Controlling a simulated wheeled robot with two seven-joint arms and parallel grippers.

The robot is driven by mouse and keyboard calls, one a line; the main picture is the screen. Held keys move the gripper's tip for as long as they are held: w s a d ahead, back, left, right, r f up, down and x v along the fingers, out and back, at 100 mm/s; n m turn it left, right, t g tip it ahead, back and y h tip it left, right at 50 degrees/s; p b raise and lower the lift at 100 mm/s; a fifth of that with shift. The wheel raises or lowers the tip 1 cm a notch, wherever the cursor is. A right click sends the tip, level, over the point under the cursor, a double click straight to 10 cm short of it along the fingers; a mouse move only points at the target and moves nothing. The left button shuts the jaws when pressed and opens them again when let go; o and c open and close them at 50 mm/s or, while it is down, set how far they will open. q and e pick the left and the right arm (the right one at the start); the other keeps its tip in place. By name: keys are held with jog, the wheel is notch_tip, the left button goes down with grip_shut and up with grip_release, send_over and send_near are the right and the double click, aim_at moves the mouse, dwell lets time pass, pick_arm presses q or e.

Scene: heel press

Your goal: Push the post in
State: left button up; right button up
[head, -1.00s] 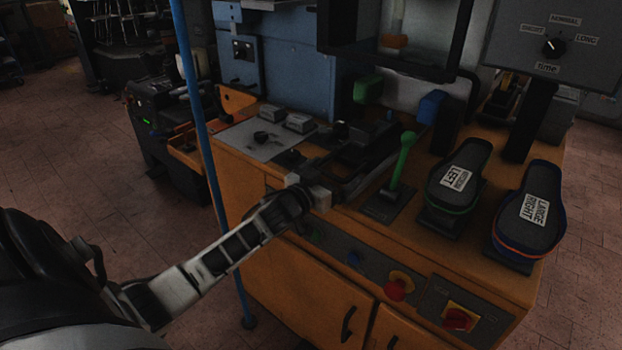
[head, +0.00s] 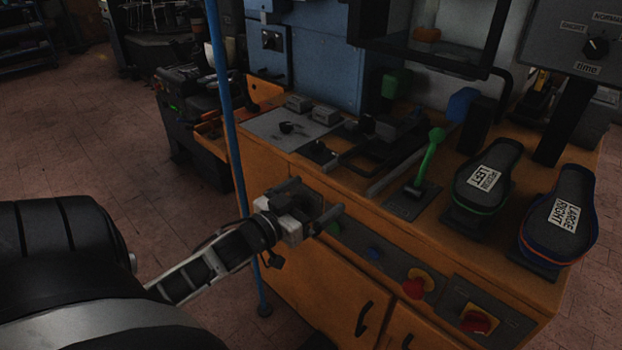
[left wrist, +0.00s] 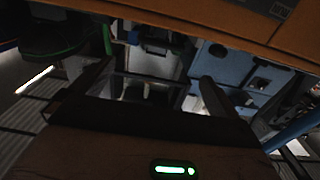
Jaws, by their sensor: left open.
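A dark mechanism with rails (head: 385,150) lies on the orange bench's top (head: 350,183). I cannot tell for certain which part of it is the post. My left gripper (head: 312,203) is open and empty, in front of the bench's front edge and left of the mechanism. Its two dark fingers are spread, and they also show apart in the left wrist view (left wrist: 150,88), with nothing between them. A green-knobbed lever (head: 430,155) stands upright, slightly tilted, right of the mechanism. My right gripper is not in view.
Two dark shoe-shaped pads, labelled left (head: 484,185) and right (head: 560,215), stand on the bench's right. A red knob (head: 414,288) and a red switch (head: 477,322) sit on its front. A blue pole (head: 228,130) rises left of my gripper.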

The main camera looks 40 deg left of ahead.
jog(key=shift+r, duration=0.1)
